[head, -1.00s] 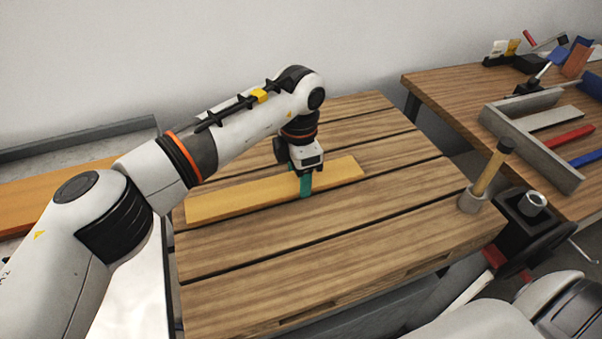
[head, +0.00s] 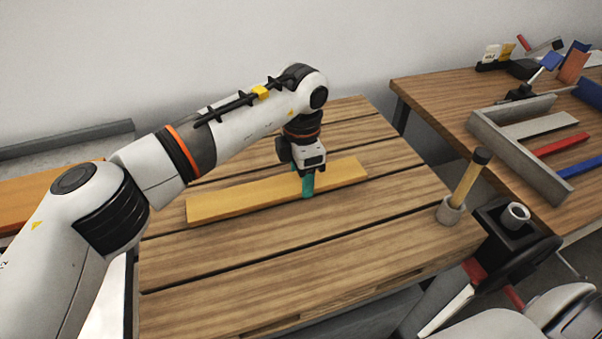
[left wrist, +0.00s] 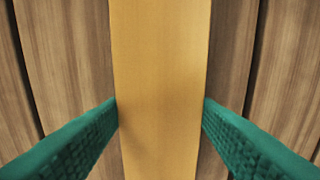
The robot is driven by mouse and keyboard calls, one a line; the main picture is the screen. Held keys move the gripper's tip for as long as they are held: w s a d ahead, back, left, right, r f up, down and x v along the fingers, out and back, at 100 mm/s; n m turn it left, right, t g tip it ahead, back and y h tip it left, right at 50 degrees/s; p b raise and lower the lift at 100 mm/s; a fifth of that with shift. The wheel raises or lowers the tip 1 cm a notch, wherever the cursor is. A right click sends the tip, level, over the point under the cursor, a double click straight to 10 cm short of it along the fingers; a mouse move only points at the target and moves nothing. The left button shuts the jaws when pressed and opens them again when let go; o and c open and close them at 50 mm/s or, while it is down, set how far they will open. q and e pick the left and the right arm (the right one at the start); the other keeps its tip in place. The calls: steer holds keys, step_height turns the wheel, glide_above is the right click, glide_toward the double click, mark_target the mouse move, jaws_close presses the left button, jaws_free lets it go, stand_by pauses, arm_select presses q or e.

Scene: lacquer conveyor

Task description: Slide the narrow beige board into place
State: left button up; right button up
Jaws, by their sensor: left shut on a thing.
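A long, narrow yellow-beige board (head: 240,198) lies flat along the slatted wooden table in the head view. I cannot tell whether it touches the slats or is just above them. My left gripper (head: 307,186) comes down from above, its teal fingers shut across the board's width, right of its middle. In the left wrist view the board (left wrist: 160,80) runs straight up the picture between the two teal fingers (left wrist: 160,110), which touch its edges. The board's underside is hidden. My right gripper is not in view.
The slatted table (head: 300,255) is clear in front of the board. A second table holds a grey frame (head: 525,160), a pale strip (head: 540,126), and red (head: 562,143) and blue (head: 583,166) strips.

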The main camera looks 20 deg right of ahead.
arm_select(q)
steer(key=o, duration=1.2)
steer(key=shift+a+f, duration=0.2)
steer(key=shift+f, duration=0.15)
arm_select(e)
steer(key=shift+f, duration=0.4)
arm_select(q)
steer(key=shift+o, duration=0.2)
